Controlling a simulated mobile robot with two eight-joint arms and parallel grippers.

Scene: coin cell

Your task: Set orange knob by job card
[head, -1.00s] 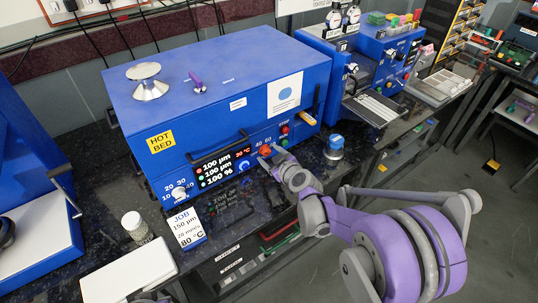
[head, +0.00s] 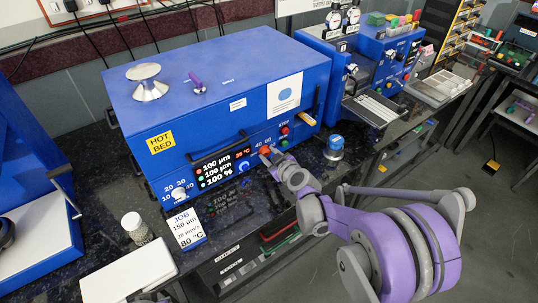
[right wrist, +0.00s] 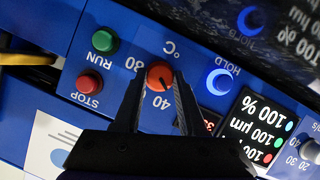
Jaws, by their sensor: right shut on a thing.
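The orange knob (head: 265,151) is on the front of the blue hot-bed machine (head: 215,90), right of its displays. In the right wrist view the knob (right wrist: 160,75) sits between the fingers of my right gripper (right wrist: 158,95), which is shut on it. A dark pointer line shows on its face; its exact setting is not clear. Scale numbers, including 80 and 40, are printed around it. The job card (head: 187,228) stands at the machine's front left and reads 150 µm, 20 mm/s, 80 °C. My left gripper is not in view.
Green RUN (right wrist: 105,40) and red STOP (right wrist: 90,82) buttons sit close to the knob, with a lit blue HOLD button (right wrist: 220,82) on its other side. A screen (head: 215,168) shows 100 µm, 100 µm, 100 %. A blue-topped jar (head: 335,143) stands to the right.

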